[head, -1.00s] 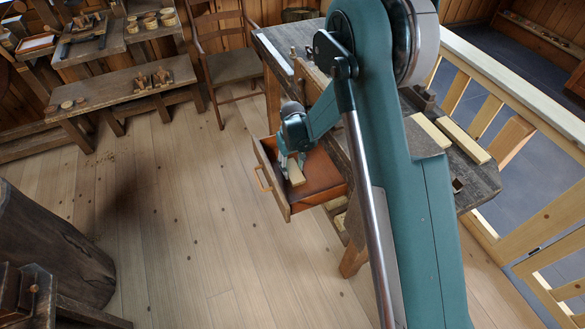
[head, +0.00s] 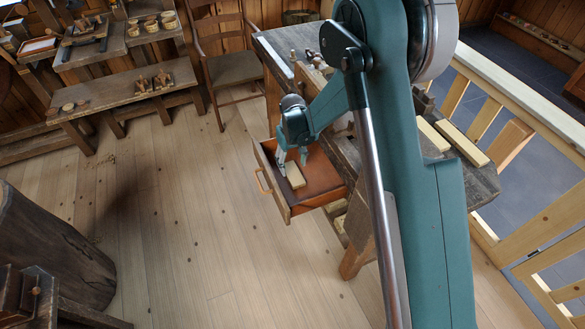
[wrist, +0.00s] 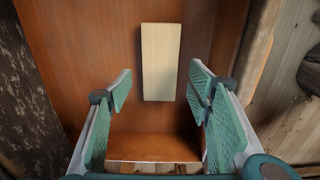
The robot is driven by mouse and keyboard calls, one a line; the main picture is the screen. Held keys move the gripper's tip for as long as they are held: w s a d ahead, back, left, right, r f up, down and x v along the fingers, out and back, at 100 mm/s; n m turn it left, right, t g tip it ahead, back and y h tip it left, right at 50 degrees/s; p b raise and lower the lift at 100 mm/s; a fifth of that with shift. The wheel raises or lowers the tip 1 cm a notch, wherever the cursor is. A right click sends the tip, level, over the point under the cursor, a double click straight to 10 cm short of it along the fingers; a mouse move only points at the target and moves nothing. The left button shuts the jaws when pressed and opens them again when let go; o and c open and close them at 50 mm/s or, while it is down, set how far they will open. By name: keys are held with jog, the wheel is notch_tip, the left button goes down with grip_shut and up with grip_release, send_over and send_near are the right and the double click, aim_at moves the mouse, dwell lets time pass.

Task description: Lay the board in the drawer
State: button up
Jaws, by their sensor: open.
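The board (head: 295,175) is a small pale wooden block lying flat on the reddish-brown floor of the open drawer (head: 322,172). In the wrist view the board (wrist: 160,62) lies lengthwise beyond my fingertips, with drawer floor (wrist: 105,50) bare on both sides of it. My gripper (head: 292,158) is over the drawer at the board's far end. In the wrist view its teal pads (wrist: 160,90) are spread wide apart, with nothing between them. The gripper is open and apart from the board.
The drawer juts from a dark workbench (head: 470,175), where two more pale boards (head: 462,142) lie at the right. My arm hides much of the bench. A chair (head: 233,70) and low benches (head: 125,88) stand behind. The floor left of the drawer is clear.

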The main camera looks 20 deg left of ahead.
notch_tip(320, 180, up, 8)
jog(key=p, duration=0.1)
dwell(0.9)
notch_tip(320, 180, up, 20)
jog(key=f+m+t+y, duration=0.1)
jog(key=m, duration=0.2)
send_over(294, 172)
jog(key=s+d, duration=0.4)
jog(key=d, duration=0.6)
jog(key=s+d+r+m+t+y, duration=0.1)
jog(key=s+d+r+m, duration=0.1)
jog(key=s+d+r, duration=0.4)
jog(key=s+d+r+m, duration=0.1)
jog(key=s+d+r, duration=0.2)
jog(key=d+r, duration=0.4)
jog(key=s+d+m+t, duration=0.1)
jog(key=s+d, duration=0.3)
jog(key=d, duration=0.5)
jog(key=s+d+m+t+h, duration=0.1)
jog(key=s+d, duration=0.4)
jog(key=d, duration=0.5)
jog(key=s+d+m+t+h, duration=0.1)
jog(key=s+d+t, duration=0.2)
jog(key=d, duration=0.6)
jog(key=shift+s+d, duration=0.15)
jog(key=shift+s, duration=0.95)
jog(key=shift+f, duration=0.1)
